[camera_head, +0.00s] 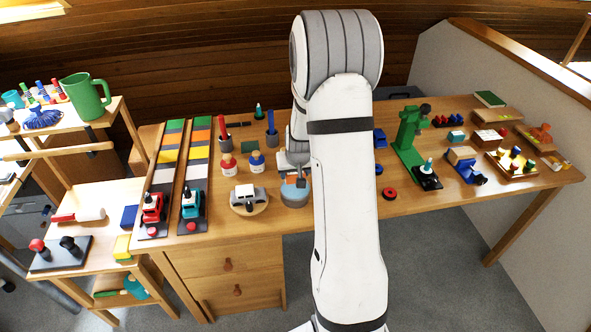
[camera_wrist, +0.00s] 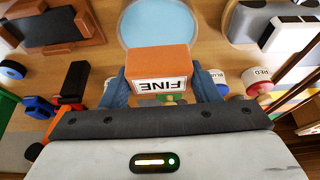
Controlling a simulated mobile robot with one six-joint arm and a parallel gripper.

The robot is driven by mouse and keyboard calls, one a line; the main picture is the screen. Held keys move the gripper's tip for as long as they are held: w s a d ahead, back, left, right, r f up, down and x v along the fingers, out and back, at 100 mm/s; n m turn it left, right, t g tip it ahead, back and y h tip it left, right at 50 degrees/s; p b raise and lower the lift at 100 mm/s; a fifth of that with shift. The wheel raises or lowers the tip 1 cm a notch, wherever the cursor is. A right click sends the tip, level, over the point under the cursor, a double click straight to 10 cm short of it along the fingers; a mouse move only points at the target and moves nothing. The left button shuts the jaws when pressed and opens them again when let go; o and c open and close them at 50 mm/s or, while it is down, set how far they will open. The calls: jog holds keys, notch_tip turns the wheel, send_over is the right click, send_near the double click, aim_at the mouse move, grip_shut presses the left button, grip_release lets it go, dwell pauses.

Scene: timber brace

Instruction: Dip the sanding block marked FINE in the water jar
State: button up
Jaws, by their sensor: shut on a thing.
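The orange-brown sanding block (camera_wrist: 162,62) with a white label reading FINE is held between the two blue fingers of my gripper (camera_wrist: 163,88) in the wrist view. The label reads upside down there. The round water jar (camera_wrist: 160,22), filled with light blue water, shows just beyond the block, which overlaps its near rim in the picture. In the head view the jar (camera_head: 295,194) stands near the front edge of the bench, left of my arm. My wrist comes down at the jar there; the block cannot be made out. I cannot tell the block's height over the water.
A round board with a grey-white item (camera_head: 248,198) stands left of the jar. Red (camera_head: 228,164) and blue (camera_head: 257,161) paint bottles stand behind it. A red ring (camera_head: 389,193) lies right of my arm, with a green press (camera_head: 408,140) beyond. Bare bench lies along the front edge.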

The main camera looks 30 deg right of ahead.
aim_at(295, 192)
jog(key=shift+f+b, duration=1.5)
jog(key=shift+f, duration=0.65)
jog(key=shift+s+f, duration=0.1)
jog(key=o, duration=0.8)
jog(key=shift+s+f, duration=0.1)
jog(key=shift+o, duration=0.7)
jog(key=shift+r+p, duration=0.4)
jog(key=shift+r, duration=0.3)
jog(key=shift+w+r+p, duration=0.2)
jog(key=shift+r+p, duration=1.3)
jog(key=shift+r, duration=1.4)
